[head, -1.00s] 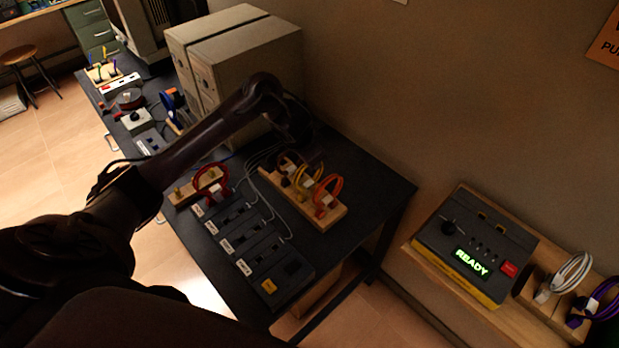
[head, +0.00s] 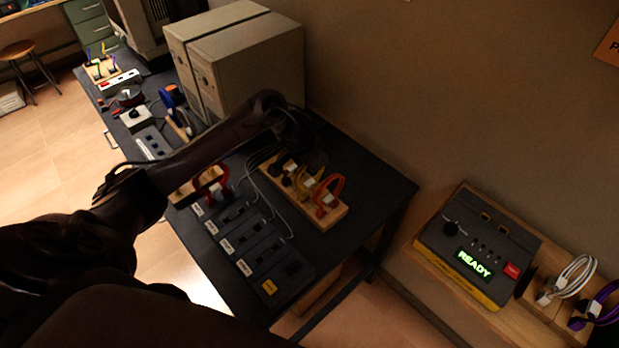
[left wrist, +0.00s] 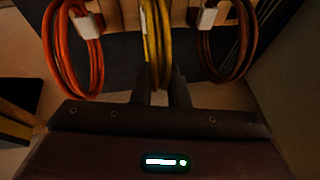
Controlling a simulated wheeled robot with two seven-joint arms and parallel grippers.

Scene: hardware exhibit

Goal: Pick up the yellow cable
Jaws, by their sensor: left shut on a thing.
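The yellow cable (head: 309,181) is a coiled loop in the middle of a wooden rack (head: 318,219) on the dark bench. In the left wrist view the yellow cable (left wrist: 157,40) hangs at the centre, and my left gripper (left wrist: 160,80) has its two fingers closed about its lower part. In the head view my left gripper (head: 312,160) is over the rack, dark and partly hard to make out. An orange cable (head: 328,190) is on one side of the yellow one and a dark brown cable (left wrist: 224,45) on the other. My right gripper is not in view.
A row of dark socket modules (head: 250,240) lies in front of the rack. Beige computer cases (head: 250,60) stand behind my left arm. A red cable (head: 212,185) is close under the arm. A tester reading READY (head: 475,255) and white and purple cables are on a separate shelf at right.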

